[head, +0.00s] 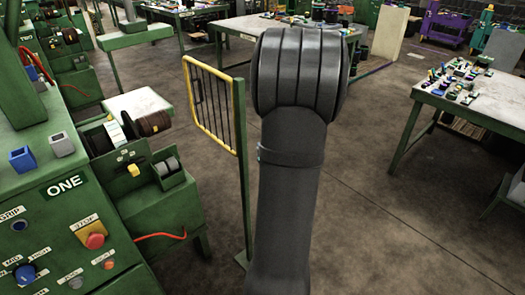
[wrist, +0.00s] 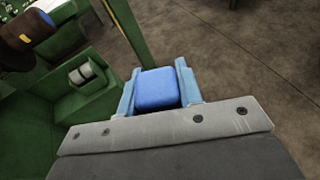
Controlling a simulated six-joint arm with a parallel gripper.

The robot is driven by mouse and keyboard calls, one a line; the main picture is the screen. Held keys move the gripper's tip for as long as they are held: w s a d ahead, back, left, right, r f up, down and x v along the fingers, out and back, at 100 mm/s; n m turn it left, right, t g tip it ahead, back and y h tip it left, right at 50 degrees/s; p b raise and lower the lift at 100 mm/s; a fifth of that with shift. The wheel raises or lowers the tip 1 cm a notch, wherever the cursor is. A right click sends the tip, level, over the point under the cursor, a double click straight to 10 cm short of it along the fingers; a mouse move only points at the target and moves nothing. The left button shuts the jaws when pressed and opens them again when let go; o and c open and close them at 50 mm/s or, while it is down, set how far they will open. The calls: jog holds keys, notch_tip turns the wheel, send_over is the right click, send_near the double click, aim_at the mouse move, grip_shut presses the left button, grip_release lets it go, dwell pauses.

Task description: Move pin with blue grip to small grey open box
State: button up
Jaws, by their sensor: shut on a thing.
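My gripper (wrist: 157,72) has two light blue fingers, seen in the wrist view. They are shut on a rounded bright blue block, the blue grip (wrist: 158,92) of the pin. The pin's shaft is hidden. In the head view my dark arm hides the gripper and pin. A small grey open box (head: 61,144) stands on the green machine at the left, beside a small blue open box (head: 22,158). The grey box cannot be made out in the wrist view.
The green machine (head: 62,225) with buttons fills the left. A yellow-framed gate (head: 212,105) on a green post stands left of my arm. A cluttered table (head: 428,98) is at the right; the floor between is clear.

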jog(key=a+r+n+g+y, duration=0.45)
jog(key=a+r, duration=0.65)
jog(key=a, duration=0.4)
jog(key=a+r+n+g+y, duration=0.5)
jog(key=a+r, duration=0.5)
jog(key=a, duration=0.5)
notch_tip(320, 180, up, 15)
jog(key=n+g+h, duration=0.5)
jog(key=n+g, duration=0.8)
send_over(50, 140)
jog(key=shift+f, duration=6.7)
jog(key=shift+f, duration=0.1)
jog(key=o, duration=1.1)
